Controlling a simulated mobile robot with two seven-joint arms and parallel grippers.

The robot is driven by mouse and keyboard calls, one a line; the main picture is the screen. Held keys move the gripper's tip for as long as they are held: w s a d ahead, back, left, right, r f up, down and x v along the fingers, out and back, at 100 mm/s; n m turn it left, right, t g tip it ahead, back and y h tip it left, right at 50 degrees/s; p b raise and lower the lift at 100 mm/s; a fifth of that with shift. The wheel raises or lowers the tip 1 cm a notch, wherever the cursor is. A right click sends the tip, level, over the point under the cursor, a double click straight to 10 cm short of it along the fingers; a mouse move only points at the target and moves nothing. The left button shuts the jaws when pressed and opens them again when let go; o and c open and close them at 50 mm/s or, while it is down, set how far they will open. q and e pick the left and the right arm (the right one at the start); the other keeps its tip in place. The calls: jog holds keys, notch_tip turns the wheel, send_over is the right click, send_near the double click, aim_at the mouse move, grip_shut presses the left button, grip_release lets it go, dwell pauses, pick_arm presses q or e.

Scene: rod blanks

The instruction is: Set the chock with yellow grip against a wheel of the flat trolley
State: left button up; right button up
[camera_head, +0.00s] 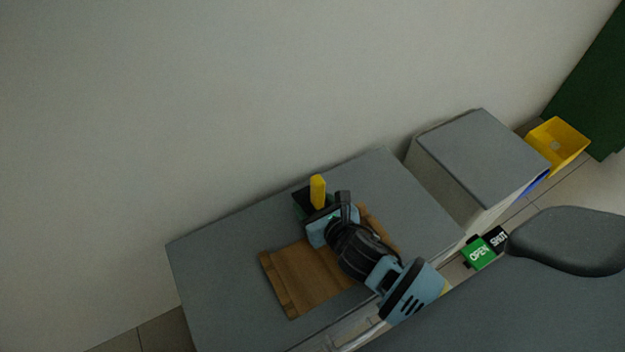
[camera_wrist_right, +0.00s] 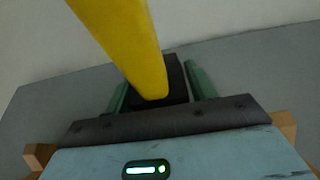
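The chock's yellow grip (camera_head: 317,190) stands up near the back edge of the grey tabletop. In the right wrist view the grip (camera_wrist_right: 128,45) rises close to the camera, with a dark block (camera_wrist_right: 176,78) behind its foot. My right gripper (camera_head: 318,212), light blue, is right at the chock. Its green fingers (camera_wrist_right: 158,92) stand on both sides of the dark block. I cannot tell whether they press on it. My left gripper is not in view. I cannot make out the flat trolley or its wheels.
A brown wooden board with raised edges (camera_head: 290,278) lies on the grey table (camera_head: 215,265), under my right arm. A grey-topped cabinet (camera_head: 480,150) stands to the right, a yellow bin (camera_head: 557,143) beyond it. The table's left part is clear.

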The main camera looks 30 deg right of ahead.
jog(key=shift+o, duration=1)
jog(key=shift+s+r, duration=0.25)
jog(key=shift+r, duration=0.1)
jog(key=p+v, duration=0.3)
jog(key=v, duration=0.7)
jog(key=shift+r+p, duration=0.1)
jog(key=shift+p, duration=0.25)
jog(key=shift+s+r, duration=0.2)
jog(key=shift+s, duration=0.35)
jog(key=shift+c, duration=0.5)
